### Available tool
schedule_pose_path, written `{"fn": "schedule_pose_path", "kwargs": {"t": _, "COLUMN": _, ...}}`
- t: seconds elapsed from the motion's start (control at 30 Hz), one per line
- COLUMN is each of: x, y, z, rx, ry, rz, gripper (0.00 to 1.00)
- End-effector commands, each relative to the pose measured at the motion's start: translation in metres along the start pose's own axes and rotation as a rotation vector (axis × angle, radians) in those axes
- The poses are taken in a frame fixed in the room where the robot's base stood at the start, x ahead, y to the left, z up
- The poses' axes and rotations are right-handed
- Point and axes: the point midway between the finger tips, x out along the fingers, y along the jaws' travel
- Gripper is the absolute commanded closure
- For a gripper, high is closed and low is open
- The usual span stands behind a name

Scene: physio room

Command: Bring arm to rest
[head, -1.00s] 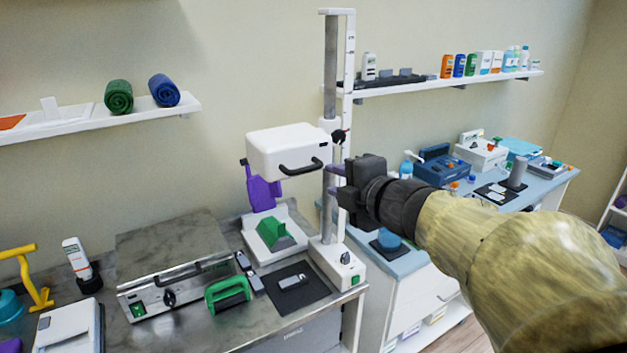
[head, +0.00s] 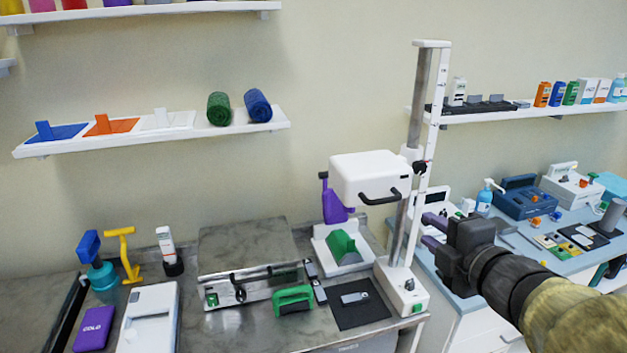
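My gripper (head: 433,231) is at the lower right of the head view, at the end of my arm, which comes in from the right edge. The fingers appear close to the right of the white column stand (head: 403,287) in the picture; I cannot tell the distance in depth. The gripper hides part of the blue side table behind it.
A white box head (head: 368,177) juts from the column. Wall shelves (head: 150,140) hold rolled towels. Devices crowd the blue table (head: 575,262).

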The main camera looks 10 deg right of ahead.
Motion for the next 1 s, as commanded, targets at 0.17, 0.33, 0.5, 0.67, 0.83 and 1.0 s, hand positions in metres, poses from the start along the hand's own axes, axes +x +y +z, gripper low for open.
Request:
{"fn": "schedule_pose_path", "kwargs": {"t": 0.17, "x": 0.0, "y": -0.001, "z": 0.0, "rx": 0.0, "ry": 0.0, "rz": 0.0, "gripper": 0.71}}
{"fn": "schedule_pose_path", "kwargs": {"t": 0.33, "x": 0.002, "y": -0.001, "z": 0.0, "rx": 0.011, "ry": -0.004, "rz": -0.002, "gripper": 0.71}}
{"fn": "schedule_pose_path", "kwargs": {"t": 0.5, "x": 0.021, "y": -0.009, "z": 0.004, "rx": 0.137, "ry": -0.058, "rz": -0.022, "gripper": 0.71}}
{"fn": "schedule_pose_path", "kwargs": {"t": 0.67, "x": 0.053, "y": -0.032, "z": 0.005, "rx": 0.396, "ry": -0.17, "rz": -0.087, "gripper": 0.71}}
{"fn": "schedule_pose_path", "kwargs": {"t": 0.83, "x": 0.078, "y": -0.076, "z": -0.01, "rx": 0.7, "ry": -0.31, "rz": -0.213, "gripper": 0.71}}
{"fn": "schedule_pose_path", "kwargs": {"t": 1.0, "x": 0.086, "y": -0.132, "z": -0.045, "rx": 0.983, "ry": -0.47, "rz": -0.393, "gripper": 0.71}}
